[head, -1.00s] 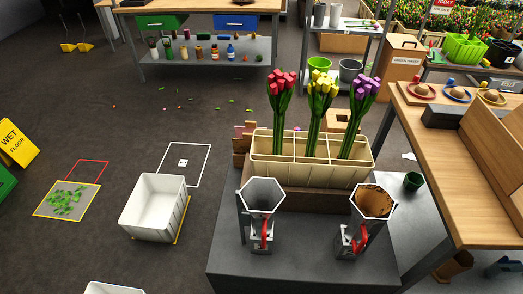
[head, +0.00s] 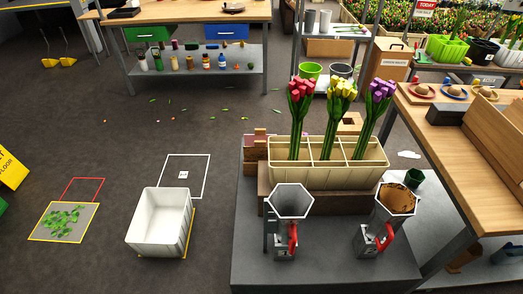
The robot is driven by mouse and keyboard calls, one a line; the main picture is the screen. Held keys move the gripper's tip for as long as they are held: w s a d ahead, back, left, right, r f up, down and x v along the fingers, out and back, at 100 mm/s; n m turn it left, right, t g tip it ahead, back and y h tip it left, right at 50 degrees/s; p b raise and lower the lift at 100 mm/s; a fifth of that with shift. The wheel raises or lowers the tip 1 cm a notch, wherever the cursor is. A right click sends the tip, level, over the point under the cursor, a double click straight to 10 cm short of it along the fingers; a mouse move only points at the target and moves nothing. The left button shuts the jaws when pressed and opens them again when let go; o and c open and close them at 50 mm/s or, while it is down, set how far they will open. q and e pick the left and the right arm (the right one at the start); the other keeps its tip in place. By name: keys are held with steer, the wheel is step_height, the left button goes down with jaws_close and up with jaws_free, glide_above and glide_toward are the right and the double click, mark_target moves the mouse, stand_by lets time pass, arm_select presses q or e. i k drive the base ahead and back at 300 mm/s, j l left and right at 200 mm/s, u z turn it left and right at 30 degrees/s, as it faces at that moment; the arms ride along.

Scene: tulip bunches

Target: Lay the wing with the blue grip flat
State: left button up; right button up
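I see no wing with a blue grip that I can make out in the head view. Two hexagonal metal funnels, the left one (head: 291,201) and the right one (head: 397,198), stand at the front of a grey bench (head: 325,268). Each has a red handle (head: 293,238) below it. Behind them a cream divided bin (head: 340,178) holds upright red tulips (head: 300,95), yellow tulips (head: 342,92) and purple tulips (head: 381,92), one bunch per compartment. The right funnel has brown material inside. Neither of my grippers is in view.
A white crate (head: 160,222) stands on the floor left of the bench, near a white outlined square (head: 184,172) and a yellow-edged mat (head: 62,222) with green leaves. A wooden table (head: 455,150) stands close on the right. The floor between is largely open.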

mark_target(502, 139)
steer(key=l+u, duration=0.1)
steer(key=l, duration=0.85)
steer(key=l+u, duration=0.1)
steer(key=l, duration=0.9)
steer(key=l+u, duration=0.1)
steer(key=l, duration=0.9)
steer(key=l+u, duration=0.1)
steer(key=l, duration=0.85)
steer(key=k+l+u, duration=0.1)
steer(key=l, duration=0.9)
